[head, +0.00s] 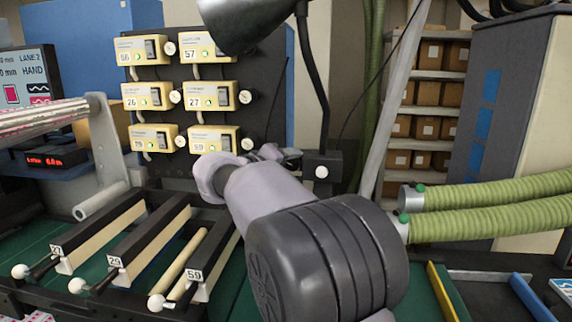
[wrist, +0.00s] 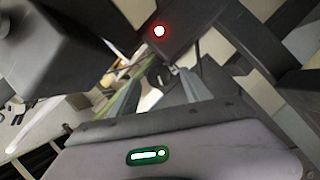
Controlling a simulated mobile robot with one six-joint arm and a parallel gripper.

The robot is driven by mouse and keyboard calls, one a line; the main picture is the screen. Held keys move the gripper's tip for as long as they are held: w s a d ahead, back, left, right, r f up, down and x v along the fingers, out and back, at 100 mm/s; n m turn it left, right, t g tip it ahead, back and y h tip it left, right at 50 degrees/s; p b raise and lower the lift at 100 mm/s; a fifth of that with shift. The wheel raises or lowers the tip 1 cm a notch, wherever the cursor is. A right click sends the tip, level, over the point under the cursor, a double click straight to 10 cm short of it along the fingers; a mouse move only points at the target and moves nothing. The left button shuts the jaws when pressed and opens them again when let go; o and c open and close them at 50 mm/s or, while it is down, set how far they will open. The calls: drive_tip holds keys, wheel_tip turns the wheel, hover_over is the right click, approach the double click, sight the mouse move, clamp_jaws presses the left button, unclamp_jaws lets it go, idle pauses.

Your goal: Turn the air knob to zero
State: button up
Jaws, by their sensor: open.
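Several yellow control boxes (head: 208,95) with round cream knobs hang on a black panel. One cream knob (head: 247,144) sits at the right of the lowest right box, close beside my gripper in the picture. Another pale round knob (head: 321,171) is on the black block under the lamp. No readable label shows which knob is for air. My gripper (head: 268,151) reaches toward the panel, mostly hidden behind my own wrist.
A grey lamp (head: 245,22) hangs above on a black stem. Green hoses (head: 490,209) enter from the right. Handled bars labelled 29 (head: 125,255) and 59 lie at the lower left. A pale roller (head: 40,120) and small red display (head: 51,158) are at left.

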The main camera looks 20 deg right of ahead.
drive_tip(key=shift+w+d+f, duration=0.15)
drive_tip(key=shift+w+d, duration=0.25)
drive_tip(key=shift+d, duration=0.15)
clamp_jaws()
drive_tip(key=shift+a+f+n+h+b, duration=0.1)
drive_tip(key=shift+f+n+h+b, duration=0.3)
drive_tip(key=shift+n+b, duration=0.5)
drive_tip(key=shift+r+n+h+b, duration=0.25)
drive_tip(key=shift+n+h+b, duration=0.05)
drive_tip(key=shift+b, duration=0.05)
unclamp_jaws()
